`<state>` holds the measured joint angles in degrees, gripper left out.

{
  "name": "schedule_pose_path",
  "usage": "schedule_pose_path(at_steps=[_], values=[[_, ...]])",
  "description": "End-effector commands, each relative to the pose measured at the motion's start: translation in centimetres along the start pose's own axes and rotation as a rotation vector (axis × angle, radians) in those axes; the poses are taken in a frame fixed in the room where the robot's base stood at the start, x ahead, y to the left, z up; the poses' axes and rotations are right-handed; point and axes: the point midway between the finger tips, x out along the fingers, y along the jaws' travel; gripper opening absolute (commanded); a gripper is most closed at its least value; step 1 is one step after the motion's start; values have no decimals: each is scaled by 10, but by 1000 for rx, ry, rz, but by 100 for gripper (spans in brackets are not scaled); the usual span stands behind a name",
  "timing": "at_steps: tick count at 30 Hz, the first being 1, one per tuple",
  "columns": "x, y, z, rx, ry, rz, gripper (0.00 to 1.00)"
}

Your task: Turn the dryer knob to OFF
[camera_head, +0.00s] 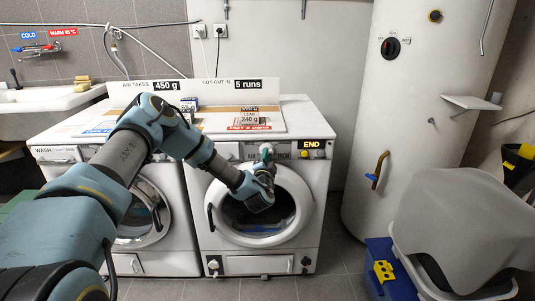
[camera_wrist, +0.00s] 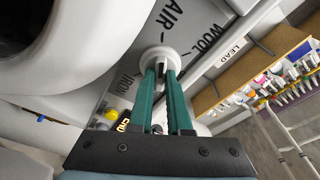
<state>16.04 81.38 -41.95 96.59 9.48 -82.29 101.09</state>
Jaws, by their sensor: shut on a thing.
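The dryer (camera_head: 310,215) is the right-hand white machine, with a round door and a lit END sign (camera_head: 311,144) on its panel. Its white dryer knob (camera_wrist: 158,56) shows in the wrist view on a grey dial plate with the words AIR, WOOL and IRON around it. I see no OFF label, and I cannot tell the knob's setting. My gripper (camera_wrist: 161,74) has its two green fingers shut on the knob, with a dark mark between the tips. In the head view my gripper (camera_head: 266,158) is at the panel and hides part of the dial.
A washer (camera_head: 165,215) stands to the left, partly behind my arm. The dryer door sits just below my gripper. A yellow button (camera_head: 304,154) is right of the dial. A boiler (camera_head: 400,110) and a grey-covered bin (camera_head: 460,230) stand at right. Some floor before the dryer is clear.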

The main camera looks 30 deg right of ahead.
Motion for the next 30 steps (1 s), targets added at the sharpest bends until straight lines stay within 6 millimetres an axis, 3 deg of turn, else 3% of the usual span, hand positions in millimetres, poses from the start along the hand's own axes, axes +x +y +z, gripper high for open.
schedule_pose_path(at_steps=[12,24,30], values=[[4,-6,1,23,-3,-6,0],[5,-8,-1,343,-3,40,0],[5,-6,3,400,-7,49,0]])
